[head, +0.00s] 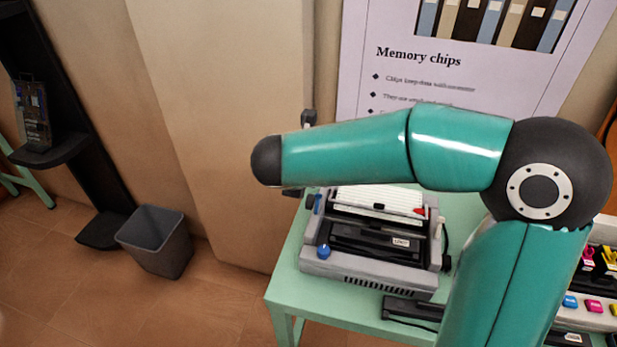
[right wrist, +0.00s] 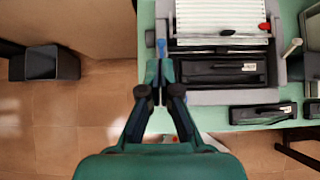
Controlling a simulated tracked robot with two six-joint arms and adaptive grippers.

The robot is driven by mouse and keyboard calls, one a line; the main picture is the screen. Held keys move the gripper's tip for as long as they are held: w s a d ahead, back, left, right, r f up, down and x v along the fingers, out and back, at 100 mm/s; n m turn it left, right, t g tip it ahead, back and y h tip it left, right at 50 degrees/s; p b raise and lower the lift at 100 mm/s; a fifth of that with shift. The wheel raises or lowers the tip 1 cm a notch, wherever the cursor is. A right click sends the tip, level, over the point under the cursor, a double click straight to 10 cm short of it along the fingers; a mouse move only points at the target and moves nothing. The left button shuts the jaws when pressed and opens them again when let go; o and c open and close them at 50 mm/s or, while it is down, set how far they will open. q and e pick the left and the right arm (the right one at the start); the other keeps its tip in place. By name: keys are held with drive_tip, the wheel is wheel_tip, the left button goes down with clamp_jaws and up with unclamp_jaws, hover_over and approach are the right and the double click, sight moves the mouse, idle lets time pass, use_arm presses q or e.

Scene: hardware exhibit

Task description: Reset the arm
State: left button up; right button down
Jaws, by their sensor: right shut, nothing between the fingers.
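My right arm (head: 455,150), teal with dark joints, crosses the head view from the lower right and bends left over the table. Its gripper is mostly hidden behind the arm there. In the right wrist view my right gripper (right wrist: 160,72) is shut and empty, its fingertips beside the left edge of a grey printer-like machine (right wrist: 194,98). I cannot tell whether it touches the machine. The machine also shows in the head view (head: 365,281), with white paper on top and a blue knob at its left. My left gripper is not in view.
The machine stands on a light green table (head: 284,287). A flat black device (head: 410,309) lies in front of it. Coloured cartridges (head: 594,306) are at the right. A grey bin (head: 157,245) and a black stand (head: 98,232) are on the floor at left. A poster (head: 446,75) hangs behind.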

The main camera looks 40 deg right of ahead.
idle(0.3)
drive_tip(key=s+a+f+m+g+y, duration=0.1)
drive_tip(key=s+a+f+m+y, duration=0.2)
drive_tip(key=s+a+f+m, duration=0.3)
drive_tip(key=s+a+f+m+g+y, duration=0.2)
drive_tip(key=s+a+f+m+y, duration=0.2)
drive_tip(key=f+m, duration=0.8)
drive_tip(key=s+a+f+m+g+y, duration=0.1)
drive_tip(key=s+a+f+m+y, duration=0.2)
drive_tip(key=s+a+f+m, duration=0.5)
wheel_tip(320, 180, down, 11)
drive_tip(key=shift+a+f+m+g+y, duration=0.15)
drive_tip(key=shift+a+m+g+y, duration=0.2)
drive_tip(key=shift+a+m, duration=0.65)
